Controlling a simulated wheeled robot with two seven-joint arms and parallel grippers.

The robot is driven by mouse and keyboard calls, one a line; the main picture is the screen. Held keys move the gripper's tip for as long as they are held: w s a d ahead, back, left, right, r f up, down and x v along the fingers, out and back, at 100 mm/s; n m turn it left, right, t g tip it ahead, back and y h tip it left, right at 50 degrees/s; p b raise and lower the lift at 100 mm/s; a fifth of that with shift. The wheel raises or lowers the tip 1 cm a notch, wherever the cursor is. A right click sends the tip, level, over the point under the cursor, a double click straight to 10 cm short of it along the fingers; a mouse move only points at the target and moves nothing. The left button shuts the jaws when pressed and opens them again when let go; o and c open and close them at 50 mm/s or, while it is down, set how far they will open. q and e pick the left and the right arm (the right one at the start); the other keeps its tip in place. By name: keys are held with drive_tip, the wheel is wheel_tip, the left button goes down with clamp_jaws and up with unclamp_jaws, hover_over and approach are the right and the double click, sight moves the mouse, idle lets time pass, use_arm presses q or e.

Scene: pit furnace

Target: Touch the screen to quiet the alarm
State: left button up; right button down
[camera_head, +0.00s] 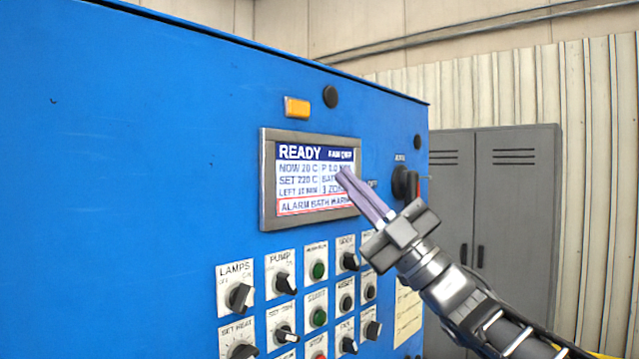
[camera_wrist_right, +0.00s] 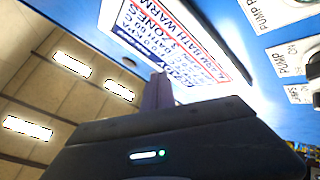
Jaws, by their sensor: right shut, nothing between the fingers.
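The screen (camera_head: 308,207) is set in a grey frame on the blue panel. It reads READY at the top and has a red-outlined alarm line, "ALARM BATH WARM…", at the bottom. My right gripper (camera_head: 343,174) is shut and empty, its purplish fingers pointing up-left in front of the screen's right part and covering some text. In the right wrist view the fingers (camera_wrist_right: 158,90) show against the bright screen (camera_wrist_right: 185,40); I cannot tell whether they touch it. My left gripper is not in view.
Below the screen are several knobs and buttons, including the LAMPS knob (camera_head: 240,296) and PUMP knob (camera_head: 285,283). An amber lamp (camera_head: 297,107) sits above the screen. A black rotary switch (camera_head: 405,183) is to its right. A grey cabinet (camera_head: 500,200) stands behind at right.

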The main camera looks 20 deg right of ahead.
drive_tip(key=shift+s+d+b, duration=0.25)
drive_tip(key=shift+s+d, duration=0.2)
drive_tip(key=shift+s, duration=0.3)
drive_tip(key=shift+s+d+b, duration=0.2)
drive_tip(key=shift+s+d, duration=0.2)
drive_tip(key=shift+s, duration=0.3)
